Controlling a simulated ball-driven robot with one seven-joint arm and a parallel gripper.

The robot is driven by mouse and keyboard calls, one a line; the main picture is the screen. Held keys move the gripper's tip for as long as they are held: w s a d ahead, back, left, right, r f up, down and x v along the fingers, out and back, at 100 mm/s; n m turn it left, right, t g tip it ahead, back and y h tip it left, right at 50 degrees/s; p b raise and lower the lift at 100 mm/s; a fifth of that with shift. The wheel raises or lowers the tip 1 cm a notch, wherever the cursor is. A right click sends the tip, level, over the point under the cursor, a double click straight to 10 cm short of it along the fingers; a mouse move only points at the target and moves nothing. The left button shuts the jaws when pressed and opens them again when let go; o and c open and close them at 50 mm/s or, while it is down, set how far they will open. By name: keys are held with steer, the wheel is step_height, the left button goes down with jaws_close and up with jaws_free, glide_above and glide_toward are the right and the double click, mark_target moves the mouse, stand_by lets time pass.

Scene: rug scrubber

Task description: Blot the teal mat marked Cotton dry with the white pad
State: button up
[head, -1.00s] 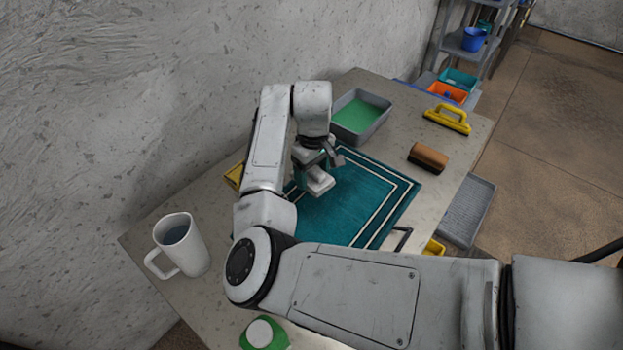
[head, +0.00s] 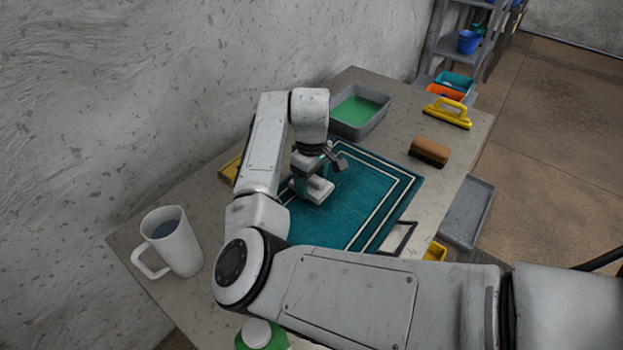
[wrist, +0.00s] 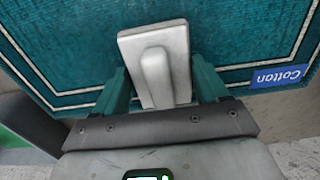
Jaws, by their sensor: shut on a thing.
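The teal mat (head: 345,210) with white border lines lies on the table and is partly hidden by my arm. Its blue label reading Cotton (wrist: 279,76) shows upside down at the right of the wrist view. My gripper (wrist: 160,88) is shut on the raised grip of the white pad (wrist: 133,46). In the head view the white pad (head: 318,192) is at the mat's far left part, under my gripper (head: 312,178). The pad looks flat and low over the mat; I cannot tell whether it touches.
A grey tray with green liquid (head: 383,128) stands at the back. A brown brush (head: 429,151) and a yellow-handled tool (head: 448,113) lie to the right. A white mug (head: 178,245) and a green bottle (head: 262,338) stand near the left and front.

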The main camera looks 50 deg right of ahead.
steer(key=shift+s+f, duration=0.1)
steer(key=shift+f, duration=0.6)
stand_by(2.3)
steer(key=shift+r, duration=0.1)
step_height(320, 180, up, 5)
steer(key=p, duration=0.5)
steer(key=shift+f, duration=0.25)
steer(key=shift+r, duration=0.1)
